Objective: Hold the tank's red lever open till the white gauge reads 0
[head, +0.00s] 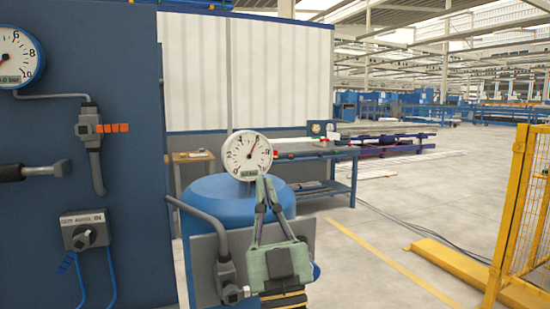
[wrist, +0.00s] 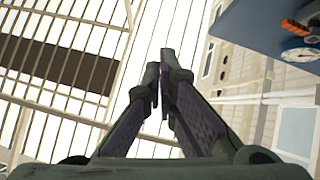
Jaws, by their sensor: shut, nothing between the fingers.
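The blue tank (head: 205,191) stands in the middle of the head view. A round white gauge (head: 248,155) sits on top of it, its needle pointing up and slightly right, well away from 0. My gripper (head: 263,184) is in front of the tank, its fingers pointing up, the tips just below the gauge in the picture. The fingers are shut with nothing between them; they also show in the wrist view (wrist: 160,75), against the roof. I cannot make out a red lever on the tank; my gripper and arm cover part of its front. A grey pipe fitting (head: 230,287) is at its lower front.
A blue panel (head: 130,200) on the left carries another gauge (head: 17,56), an orange-handled valve (head: 113,128) and a grey knob box (head: 85,232). A workbench (head: 340,157) stands behind the tank. A yellow fence (head: 520,200) is at the right, with open floor between.

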